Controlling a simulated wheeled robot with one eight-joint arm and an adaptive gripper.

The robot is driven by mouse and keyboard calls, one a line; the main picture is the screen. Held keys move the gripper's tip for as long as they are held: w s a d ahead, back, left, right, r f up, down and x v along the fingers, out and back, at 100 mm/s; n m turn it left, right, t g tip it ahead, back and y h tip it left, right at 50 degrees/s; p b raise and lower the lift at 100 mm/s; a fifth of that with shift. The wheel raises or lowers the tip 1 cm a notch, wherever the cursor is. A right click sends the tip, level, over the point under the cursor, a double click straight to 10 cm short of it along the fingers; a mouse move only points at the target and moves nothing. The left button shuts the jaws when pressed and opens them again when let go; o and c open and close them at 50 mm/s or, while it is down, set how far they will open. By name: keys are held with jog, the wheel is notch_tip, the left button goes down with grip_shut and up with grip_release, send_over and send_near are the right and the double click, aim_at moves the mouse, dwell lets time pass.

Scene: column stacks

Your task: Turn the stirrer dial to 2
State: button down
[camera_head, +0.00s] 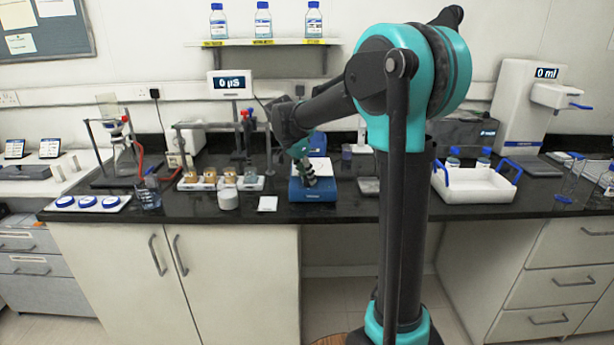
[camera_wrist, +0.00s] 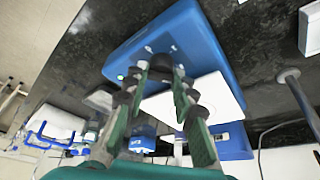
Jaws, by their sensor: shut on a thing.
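The stirrer (camera_head: 312,194) is a blue box with a white top plate (camera_wrist: 210,98), standing near the front edge of the black bench. In the wrist view its blue front panel (camera_wrist: 196,35) faces me and carries small white marks, too small to read. My gripper (camera_head: 308,178) is at the front of the stirrer. In the wrist view my gripper (camera_wrist: 166,76) has its fingertips close together against the panel, shut on the dial.
A white jar (camera_head: 228,199) and a small white card (camera_head: 268,203) lie left of the stirrer.

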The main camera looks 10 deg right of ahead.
jog(key=c, duration=1.5)
grip_release()
jog(key=v, duration=1.2)
